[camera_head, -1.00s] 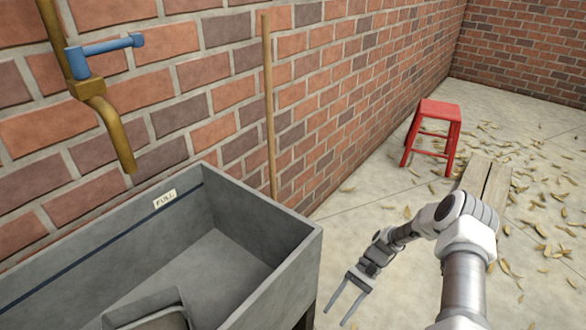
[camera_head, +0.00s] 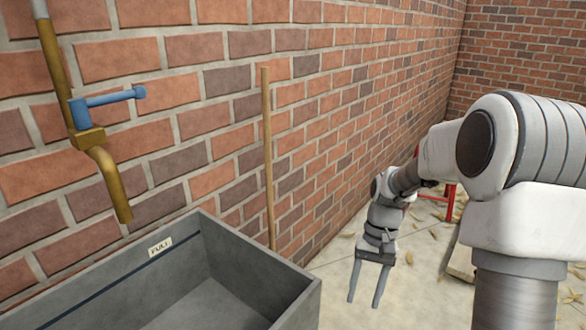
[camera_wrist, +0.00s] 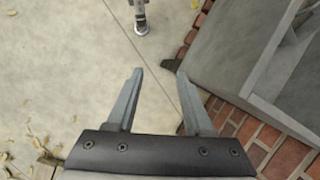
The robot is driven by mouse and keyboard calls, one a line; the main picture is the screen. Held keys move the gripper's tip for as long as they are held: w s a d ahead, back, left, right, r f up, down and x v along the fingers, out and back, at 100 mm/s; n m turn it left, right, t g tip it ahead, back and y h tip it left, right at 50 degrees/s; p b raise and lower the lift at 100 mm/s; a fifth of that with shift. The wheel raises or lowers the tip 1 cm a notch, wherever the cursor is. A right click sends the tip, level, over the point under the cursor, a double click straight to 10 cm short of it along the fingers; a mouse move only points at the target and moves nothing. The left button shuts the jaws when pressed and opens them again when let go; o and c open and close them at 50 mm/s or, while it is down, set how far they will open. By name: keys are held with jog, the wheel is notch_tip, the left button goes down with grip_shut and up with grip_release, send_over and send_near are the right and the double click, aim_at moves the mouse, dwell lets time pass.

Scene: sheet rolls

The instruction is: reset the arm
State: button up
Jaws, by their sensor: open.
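My gripper (camera_head: 366,286) hangs at the end of my arm in the head view, to the right of the grey sink, with its fingers pointing down. The two fingers are apart and nothing is between them. In the wrist view my gripper (camera_wrist: 155,75) also shows open and empty, above the pale floor. My arm fills the right side of the head view and hides part of the room behind it.
A grey sink (camera_head: 305,305) marked FULL stands at lower left, under a brass tap (camera_head: 108,178) with a blue handle. A wooden pole (camera_head: 267,150) leans on the brick wall. A red stool (camera_head: 449,205) is mostly hidden behind my arm. Pale floor (camera_head: 335,275) strewn with leaves lies right of the sink.

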jog(key=s+a+r+n+t+h, duration=0.1)
jog(key=s+r+n+t+h, duration=0.15)
jog(key=s+r+t, duration=1.1)
jog(key=s+r+g+p, duration=0.3)
jog(key=r+g+p, duration=0.1)
jog(key=r+p, duration=1.8)
notch_tip(320, 180, up, 4)
jog(key=shift+s+a+r, duration=0.1)
jog(key=shift+s+a, duration=0.05)
